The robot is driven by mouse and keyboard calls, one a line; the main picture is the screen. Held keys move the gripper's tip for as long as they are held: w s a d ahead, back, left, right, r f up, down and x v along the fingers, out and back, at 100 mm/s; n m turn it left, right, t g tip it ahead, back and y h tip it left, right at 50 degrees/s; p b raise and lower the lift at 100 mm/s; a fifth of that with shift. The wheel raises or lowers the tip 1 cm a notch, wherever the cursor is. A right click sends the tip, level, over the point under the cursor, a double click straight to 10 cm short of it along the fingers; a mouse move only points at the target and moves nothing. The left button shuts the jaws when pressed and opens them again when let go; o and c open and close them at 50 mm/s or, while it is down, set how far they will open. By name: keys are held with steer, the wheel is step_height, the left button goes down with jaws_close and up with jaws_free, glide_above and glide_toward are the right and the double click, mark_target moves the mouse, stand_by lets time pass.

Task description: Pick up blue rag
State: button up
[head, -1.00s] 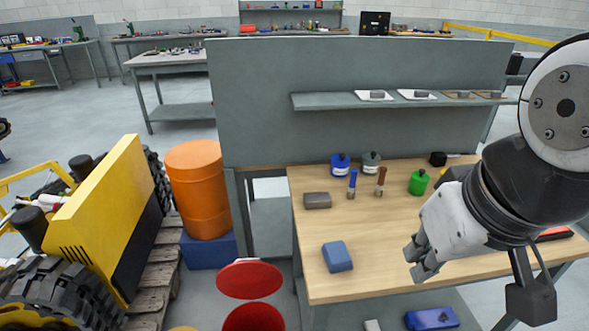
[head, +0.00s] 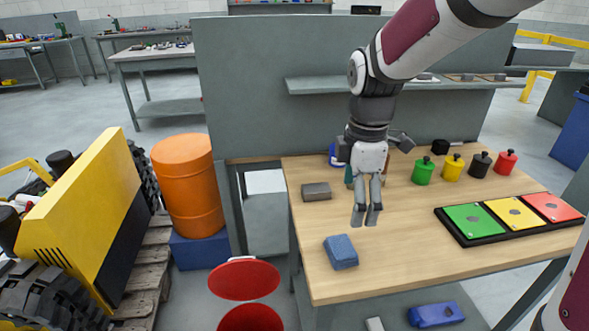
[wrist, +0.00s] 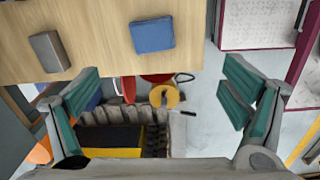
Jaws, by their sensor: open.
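The blue rag (head: 341,252) is a small folded block lying on the wooden table near its front left edge. It also shows in the wrist view (wrist: 153,35), at the top middle, beyond the fingers. My gripper (head: 366,217) points down above the table, to the right of the rag and behind it in the head view, and apart from it. In the wrist view the two green-padded fingers (wrist: 160,100) are spread wide with nothing between them. Another blue folded item (head: 435,315) lies on the lower shelf under the table.
A grey block (head: 316,191) lies behind the rag on the table. Green, yellow, black and red jars (head: 452,167) stand at the back, with a coloured three-panel tray (head: 510,215) at the right. A red bin (head: 250,319) stands left of the table. The front middle of the tabletop is clear.

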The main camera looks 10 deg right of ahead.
mark_target(342, 246)
steer(key=f, duration=0.5)
steer(key=w+f+n+b, duration=0.1)
steer(key=f, duration=0.5)
steer(key=w+f+n+b, duration=0.1)
steer(key=f, duration=0.4)
steer(key=shift+w+a+f, duration=0.1)
steer(key=shift+a+f, duration=0.05)
steer(key=shift+f, duration=0.1)
steer(key=shift+c, duration=0.6)
steer(key=c, duration=1.1)
